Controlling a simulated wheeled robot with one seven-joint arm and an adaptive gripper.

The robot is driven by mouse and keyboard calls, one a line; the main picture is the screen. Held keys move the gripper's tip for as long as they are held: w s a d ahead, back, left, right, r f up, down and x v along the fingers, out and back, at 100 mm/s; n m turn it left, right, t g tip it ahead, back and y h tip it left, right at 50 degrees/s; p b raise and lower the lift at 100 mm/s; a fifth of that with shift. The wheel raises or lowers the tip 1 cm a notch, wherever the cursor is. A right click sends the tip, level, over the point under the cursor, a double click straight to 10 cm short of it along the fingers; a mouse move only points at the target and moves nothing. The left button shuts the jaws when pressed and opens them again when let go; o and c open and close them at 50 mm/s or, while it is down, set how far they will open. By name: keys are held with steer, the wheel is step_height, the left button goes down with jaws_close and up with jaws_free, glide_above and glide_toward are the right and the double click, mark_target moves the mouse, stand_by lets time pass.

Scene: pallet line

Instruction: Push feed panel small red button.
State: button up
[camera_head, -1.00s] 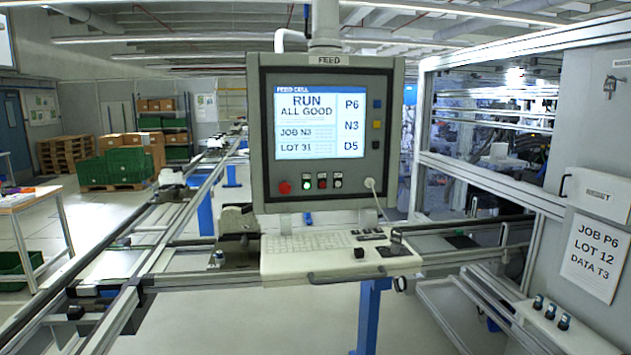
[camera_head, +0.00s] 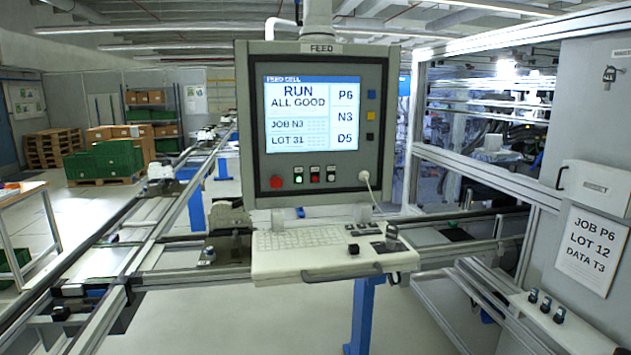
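The feed panel (camera_head: 250,130) hangs upright at the centre, labelled FEED, with a lit screen (camera_head: 311,115) reading RUN ALL GOOD, JOB N3, LOT 31. Below the screen is a row of small buttons: a green-lit one (camera_head: 299,174), a small red button (camera_head: 315,174) in the middle and a pale one (camera_head: 331,174). A larger red mushroom-shaped knob (camera_head: 276,182) sits to their left. A white cable plugs in at their right. My gripper is not in view.
A keyboard shelf (camera_head: 335,265) with a front handle juts out below the panel. Conveyor rails (camera_head: 150,240) run along the left. A framed machine enclosure and a grey cabinet with a sign (camera_head: 592,250) stand at the right. Open floor shows below the shelf.

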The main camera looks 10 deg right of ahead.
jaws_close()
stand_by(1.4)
